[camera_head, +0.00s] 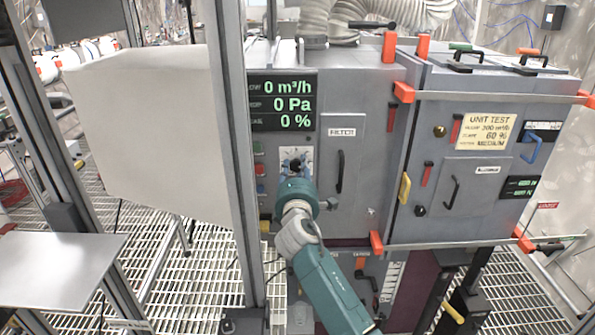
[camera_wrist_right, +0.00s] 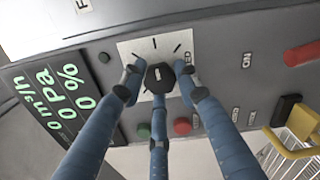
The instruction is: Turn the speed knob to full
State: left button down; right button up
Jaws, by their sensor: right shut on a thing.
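The black speed knob (camera_wrist_right: 159,74) sits on a white dial plate (camera_wrist_right: 140,48) with dark tick marks, in the right wrist view. In the head view the dial plate (camera_head: 303,154) is on the grey cabinet, below the display, and my gripper hides part of it. My right gripper (camera_head: 295,178) is shut on the knob, with its blue fingers around it. The display (camera_head: 283,100) reads 0 m³/h, 0 Pa and 0 %; it also shows in the right wrist view (camera_wrist_right: 62,98). My left gripper is not in view.
Red (camera_wrist_right: 182,126) and green (camera_wrist_right: 144,131) buttons lie near the knob in the right wrist view. A filter door (camera_head: 342,165) with a black handle is right of the dial. A metal post (camera_head: 232,150) stands just left of the display. Steel grating covers the floor.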

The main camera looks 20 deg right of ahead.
jog(key=shift+a+f, duration=0.35)
jog(key=shift+f, duration=0.15)
jog(key=o, duration=1.2)
jog(key=shift+a, duration=0.1)
jog(key=shift+c, duration=0.2)
jog(key=shift+w+r, duration=0.1)
jog(key=shift+r, duration=0.2)
jog(key=v, duration=1.2)
